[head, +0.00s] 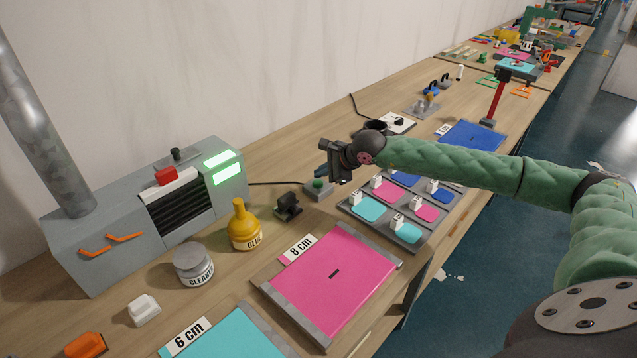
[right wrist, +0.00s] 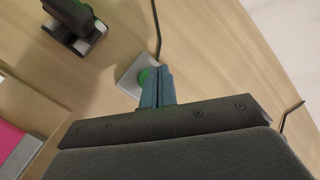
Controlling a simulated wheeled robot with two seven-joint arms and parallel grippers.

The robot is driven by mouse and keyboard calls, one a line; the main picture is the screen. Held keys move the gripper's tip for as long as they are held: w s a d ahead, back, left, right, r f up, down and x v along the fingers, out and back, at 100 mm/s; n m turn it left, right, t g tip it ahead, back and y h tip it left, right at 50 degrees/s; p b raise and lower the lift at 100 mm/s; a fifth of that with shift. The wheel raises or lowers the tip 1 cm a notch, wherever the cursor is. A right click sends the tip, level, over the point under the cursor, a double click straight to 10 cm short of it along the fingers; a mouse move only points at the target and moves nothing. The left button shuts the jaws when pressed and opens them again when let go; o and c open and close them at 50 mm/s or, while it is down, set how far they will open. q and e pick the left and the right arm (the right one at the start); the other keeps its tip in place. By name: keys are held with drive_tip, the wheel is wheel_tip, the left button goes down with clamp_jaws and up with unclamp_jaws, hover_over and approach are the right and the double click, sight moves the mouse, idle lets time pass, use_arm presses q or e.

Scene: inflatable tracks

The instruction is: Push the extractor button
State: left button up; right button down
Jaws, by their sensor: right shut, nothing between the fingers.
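The extractor button is a green knob (head: 318,183) on a small grey box (head: 311,194) on the bench, with a black cable running left towards the grey extractor unit (head: 85,245). My right gripper (head: 320,174) is shut and empty, its fingertips pointing down at the button. In the right wrist view the shut blue-grey fingers (right wrist: 158,88) overlap the right side of the green button (right wrist: 146,76) and its box (right wrist: 129,78). Whether they touch the button I cannot tell. The extractor's two light panels (head: 228,172) glow green. My left gripper is out of view.
A small black device (head: 288,207) stands just left of the button box, and a yellow glue bottle (head: 244,228) beyond it. A tray of coloured patches (head: 398,238) lies to the right, under my right arm. A pink sheet (head: 345,262) lies in front.

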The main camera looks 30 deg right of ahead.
sight(322, 184)
wheel_tip(322, 184, up, 6)
idle(0.9)
idle(0.4)
